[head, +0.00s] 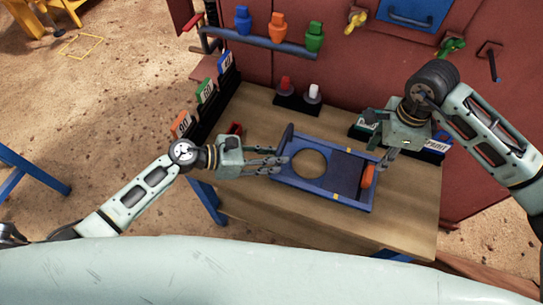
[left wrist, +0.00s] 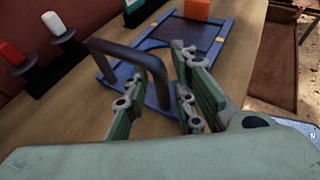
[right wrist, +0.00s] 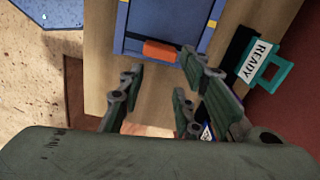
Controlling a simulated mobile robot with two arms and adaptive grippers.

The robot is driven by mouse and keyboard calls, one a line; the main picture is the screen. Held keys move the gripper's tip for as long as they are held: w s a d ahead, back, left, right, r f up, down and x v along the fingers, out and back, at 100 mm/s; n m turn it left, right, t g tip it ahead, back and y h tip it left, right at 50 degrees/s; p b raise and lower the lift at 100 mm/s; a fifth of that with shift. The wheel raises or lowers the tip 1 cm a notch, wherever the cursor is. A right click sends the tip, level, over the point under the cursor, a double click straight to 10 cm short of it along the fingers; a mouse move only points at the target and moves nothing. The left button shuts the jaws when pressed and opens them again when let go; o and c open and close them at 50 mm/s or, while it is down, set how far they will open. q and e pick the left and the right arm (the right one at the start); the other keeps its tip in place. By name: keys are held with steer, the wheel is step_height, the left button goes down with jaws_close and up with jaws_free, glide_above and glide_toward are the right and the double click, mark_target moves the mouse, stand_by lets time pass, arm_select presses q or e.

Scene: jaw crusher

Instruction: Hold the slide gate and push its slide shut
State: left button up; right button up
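The blue slide gate (head: 330,198) lies flat on the wooden table. Its round opening (head: 310,163) is uncovered, and the dark slide (head: 347,166) sits in the right part of the frame. The slide's orange handle (head: 368,177) is at the right end. A dark blue bar handle (left wrist: 128,52) rises at the gate's left end. My left gripper (head: 279,163) is open at that bar, with one leg of it between the fingers in the left wrist view. My right gripper (head: 385,163) is open; the orange handle (right wrist: 160,51) lies just beyond its fingertips in the right wrist view.
The wooden table (head: 300,212) has bare room in front of the gate. Numbered signs (head: 205,90) stand along its left edge. Red and white knobs (head: 299,92) stand behind. A READY tag (right wrist: 255,61) is near my right gripper. A red wall stands behind the table.

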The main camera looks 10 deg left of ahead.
mark_target(370, 173)
arm_select(q)
jaws_close()
arm_select(e)
steer(key=shift+o, duration=0.4)
stand_by(0.4)
arm_select(q)
steer(key=shift+a, duration=0.1)
arm_select(e)
step_height(370, 173, down, 11)
steer(key=n, duration=1.6)
steer(key=shift+r, duration=0.1)
steer(key=shift+c, duration=0.2)
